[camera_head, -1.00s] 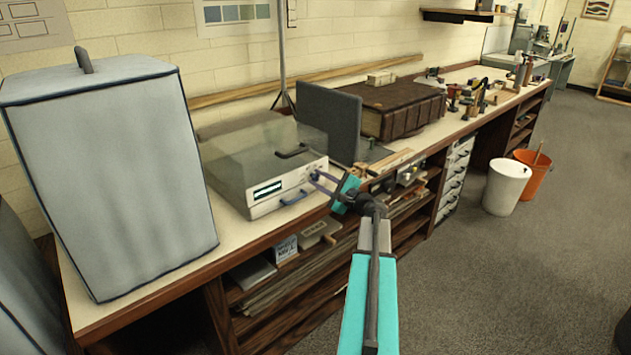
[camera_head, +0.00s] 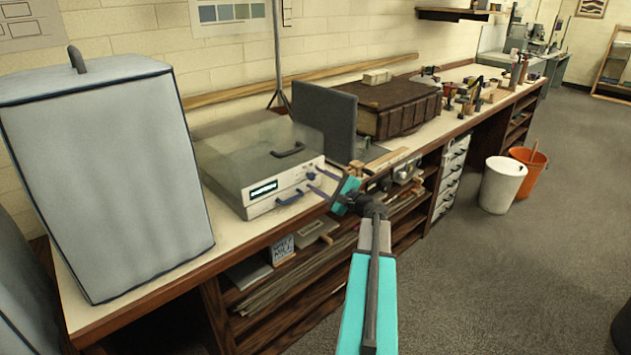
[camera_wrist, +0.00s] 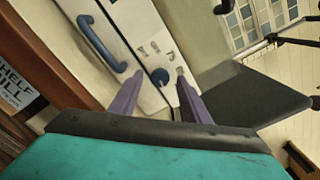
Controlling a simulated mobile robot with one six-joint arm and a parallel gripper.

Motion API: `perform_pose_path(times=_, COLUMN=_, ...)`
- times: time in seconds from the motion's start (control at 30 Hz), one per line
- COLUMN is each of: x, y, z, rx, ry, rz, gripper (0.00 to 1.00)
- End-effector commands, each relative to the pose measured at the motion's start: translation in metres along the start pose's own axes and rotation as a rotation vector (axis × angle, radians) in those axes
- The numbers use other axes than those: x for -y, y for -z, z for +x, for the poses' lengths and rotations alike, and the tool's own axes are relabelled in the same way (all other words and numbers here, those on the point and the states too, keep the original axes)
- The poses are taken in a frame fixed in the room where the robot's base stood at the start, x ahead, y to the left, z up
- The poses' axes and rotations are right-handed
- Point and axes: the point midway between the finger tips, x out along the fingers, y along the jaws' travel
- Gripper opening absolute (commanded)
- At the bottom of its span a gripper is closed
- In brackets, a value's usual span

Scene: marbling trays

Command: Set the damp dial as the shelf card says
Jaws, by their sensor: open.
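The damp dial looks to be the round dark blue knob (camera_wrist: 160,76) on the white front panel of a grey-lidded box (camera_head: 240,178). Small dark marks sit beside the knob, too blurred to read; its pointer is not clear. In the head view the knob (camera_head: 311,176) is small, close to my fingers. My gripper (camera_wrist: 131,45) is open and empty, in front of the panel. One fingertip is near the knob, the other near the blue handle (camera_wrist: 122,68).
A lit display (camera_head: 264,188) on the panel is unreadable. A dark upright panel (camera_head: 325,118) stands right of the box, before a large brown book (camera_head: 400,108). A grey covered block (camera_head: 105,175) stands left. White (camera_head: 503,185) and orange bins stand on the otherwise open floor.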

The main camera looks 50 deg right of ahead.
Motion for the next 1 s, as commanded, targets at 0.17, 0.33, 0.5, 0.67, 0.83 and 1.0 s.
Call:
perform_pose_path(times=0.17, x=-0.001, y=0.0, z=-0.024, rx=-0.002, ry=0.002, rz=0.0, gripper=0.43)
perform_pose_path(times=0.33, x=-0.001, y=-0.001, z=-0.051, rx=-0.003, ry=0.002, rz=0.0, gripper=0.43)
perform_pose_path(times=0.5, x=-0.001, y=0.0, z=-0.079, rx=-0.003, ry=0.002, rz=-0.001, gripper=0.43)
perform_pose_path(times=0.67, x=-0.001, y=0.0, z=-0.103, rx=-0.005, ry=0.002, rz=0.0, gripper=0.43)
perform_pose_path(times=0.83, x=0.0, y=0.001, z=-0.119, rx=-0.004, ry=0.002, rz=0.0, gripper=0.43)
perform_pose_path(times=1.0, x=0.0, y=0.001, z=-0.125, rx=-0.004, ry=0.002, rz=0.0, gripper=0.43)
